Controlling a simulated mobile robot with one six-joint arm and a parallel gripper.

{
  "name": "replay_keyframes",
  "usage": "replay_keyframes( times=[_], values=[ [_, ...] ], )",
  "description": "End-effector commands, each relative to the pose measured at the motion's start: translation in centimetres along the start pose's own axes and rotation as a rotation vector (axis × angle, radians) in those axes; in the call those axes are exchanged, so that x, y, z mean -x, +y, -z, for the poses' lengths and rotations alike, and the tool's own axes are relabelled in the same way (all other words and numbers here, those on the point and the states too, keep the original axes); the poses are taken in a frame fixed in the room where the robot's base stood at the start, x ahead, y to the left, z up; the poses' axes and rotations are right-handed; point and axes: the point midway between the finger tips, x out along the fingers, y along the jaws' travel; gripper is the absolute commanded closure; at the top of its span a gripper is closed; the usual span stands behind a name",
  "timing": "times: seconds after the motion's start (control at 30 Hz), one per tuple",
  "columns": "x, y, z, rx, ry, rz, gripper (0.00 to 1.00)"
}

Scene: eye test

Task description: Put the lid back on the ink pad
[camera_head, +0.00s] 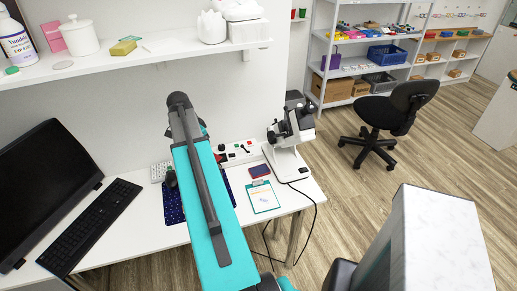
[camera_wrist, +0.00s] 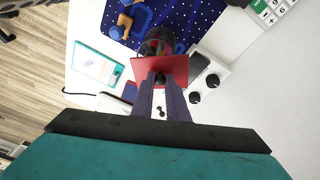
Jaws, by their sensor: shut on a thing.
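In the wrist view my gripper (camera_wrist: 162,82) is shut on a flat red lid (camera_wrist: 178,68), held edge-on between its dark fingertips above the desk. The ink pad (camera_head: 260,171) lies on the desk in the head view, a small dark pad with a red edge, behind the clipboard. In the wrist view a dark piece of it (camera_wrist: 130,91) shows just left of my fingers; the rest is hidden. The lid is apart from the pad. In the head view my arm hides my gripper.
A teal clipboard (camera_head: 263,197) lies in front of the pad, and a microscope (camera_head: 290,135) stands to its right. A white box with black knobs (camera_wrist: 208,78) is close to the lid. A blue dotted mat (camera_head: 173,207), keyboard (camera_head: 93,226) and monitor (camera_head: 45,190) are left.

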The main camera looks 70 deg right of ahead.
Motion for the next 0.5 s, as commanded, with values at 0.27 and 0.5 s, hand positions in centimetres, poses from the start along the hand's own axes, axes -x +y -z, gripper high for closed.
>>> replay_keyframes(
  times=[0.27,0.5],
  values=[
    [-2.4,2.6,6.6,-0.252,-0.012,-0.054,1.0],
    [-5.7,5.2,11.8,-0.421,-0.017,-0.086,1.0]
  ],
)
